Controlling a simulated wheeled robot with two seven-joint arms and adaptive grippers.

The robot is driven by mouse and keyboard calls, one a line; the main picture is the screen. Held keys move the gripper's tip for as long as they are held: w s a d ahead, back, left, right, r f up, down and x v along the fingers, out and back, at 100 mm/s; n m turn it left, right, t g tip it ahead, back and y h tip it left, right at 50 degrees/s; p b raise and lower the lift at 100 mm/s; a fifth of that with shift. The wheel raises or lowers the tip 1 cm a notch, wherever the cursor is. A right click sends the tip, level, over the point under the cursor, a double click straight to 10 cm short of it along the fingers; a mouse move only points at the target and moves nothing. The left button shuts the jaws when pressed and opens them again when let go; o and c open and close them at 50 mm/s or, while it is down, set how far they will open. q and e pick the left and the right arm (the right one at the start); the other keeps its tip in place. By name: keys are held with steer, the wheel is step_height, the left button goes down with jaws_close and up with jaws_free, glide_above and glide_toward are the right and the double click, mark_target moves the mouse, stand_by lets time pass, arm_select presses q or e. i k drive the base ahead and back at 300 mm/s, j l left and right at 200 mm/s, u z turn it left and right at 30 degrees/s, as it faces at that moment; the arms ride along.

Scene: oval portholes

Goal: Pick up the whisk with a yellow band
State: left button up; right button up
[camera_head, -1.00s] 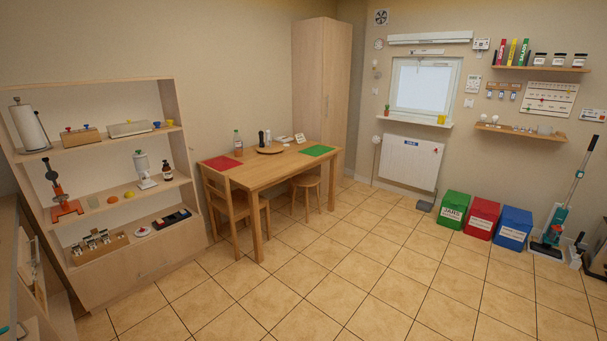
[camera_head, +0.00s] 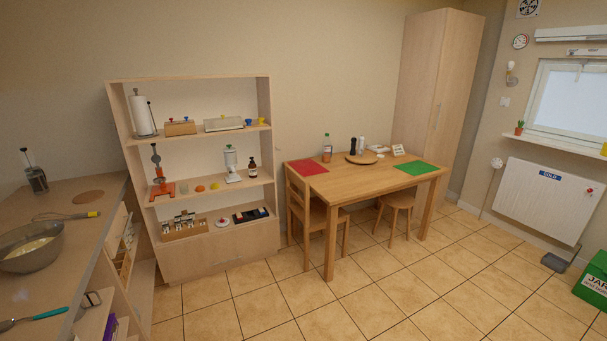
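A whisk (camera_head: 66,216) lies on the counter (camera_head: 96,193) at the left. Its wire loops point left, and its handle end at the right carries a yellow band (camera_head: 93,214). It lies just behind a metal mixing bowl (camera_head: 30,246) that holds something pale yellow. Neither of my grippers shows in the view.
A french press (camera_head: 35,176) stands at the back of the counter, and a teal-handled utensil (camera_head: 34,317) lies at its front. A wooden shelf unit (camera_head: 220,252) stands beyond the counter. A table (camera_head: 358,180) with a chair and stool is right of it. Floor ahead is clear.

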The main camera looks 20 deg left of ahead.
mark_target(90, 214)
steer(key=i+j+u, duration=0.1)
steer(key=i+u, duration=1.3)
steer(key=i, duration=0.2)
steer(key=i+l+u, duration=0.2)
steer(key=i, duration=0.6)
steer(key=i+u, duration=0.75)
steer(key=i+j+u, duration=0.1)
steer(key=u, duration=0.4)
steer(key=i+u, duration=0.25)
steer(key=u, duration=0.2)
steer(key=i+u, duration=0.2)
steer(key=u, duration=0.3)
